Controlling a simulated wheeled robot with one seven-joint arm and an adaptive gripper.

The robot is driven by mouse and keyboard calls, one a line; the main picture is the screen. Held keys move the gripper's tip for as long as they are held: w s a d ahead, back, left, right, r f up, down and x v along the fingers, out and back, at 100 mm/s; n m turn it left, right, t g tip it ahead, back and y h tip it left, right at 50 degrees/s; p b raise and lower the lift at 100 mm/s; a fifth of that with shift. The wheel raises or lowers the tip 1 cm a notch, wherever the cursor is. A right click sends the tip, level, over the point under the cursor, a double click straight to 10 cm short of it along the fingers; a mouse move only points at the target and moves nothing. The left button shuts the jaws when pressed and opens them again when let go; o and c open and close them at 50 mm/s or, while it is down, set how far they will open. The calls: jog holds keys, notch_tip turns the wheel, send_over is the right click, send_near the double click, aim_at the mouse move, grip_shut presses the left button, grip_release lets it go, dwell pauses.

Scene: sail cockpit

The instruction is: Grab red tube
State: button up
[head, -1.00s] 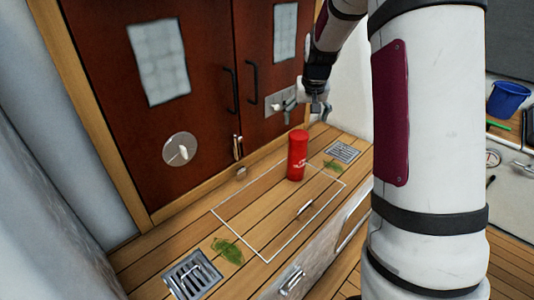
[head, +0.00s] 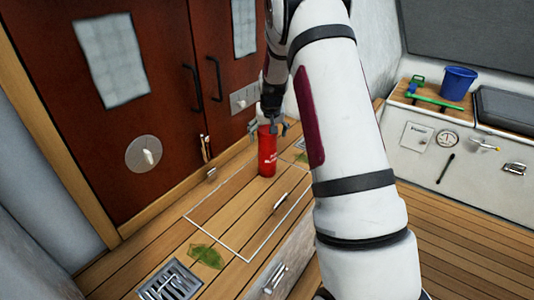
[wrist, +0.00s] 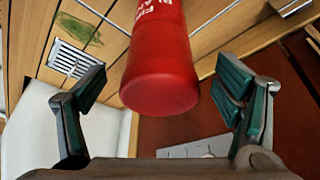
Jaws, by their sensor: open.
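The red tube (head: 267,154) stands upright on the wooden deck boards, near the far edge of the white outlined rectangle. My gripper (head: 268,128) is at the top of the tube, its fingers on either side of it. In the wrist view the red tube (wrist: 160,65), with white lettering, lies between the two spread fingers of my gripper (wrist: 160,92). Gaps show between the tube and both fingers. The gripper is open and holds nothing. My arm hides part of the deck to the right of the tube.
Dark red doors with black handles (head: 193,90) stand close behind the tube. A metal drain grate (head: 170,283) and a green leaf (head: 205,256) lie at the front left. A blue bucket (head: 459,83) stands on a shelf at the right. Deck left of the tube is clear.

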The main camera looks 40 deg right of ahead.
aim_at(267, 152)
jog(key=b+x, duration=0.1)
jog(key=x, duration=0.4)
jog(key=shift+r, duration=0.1)
jog(key=c, duration=1.7)
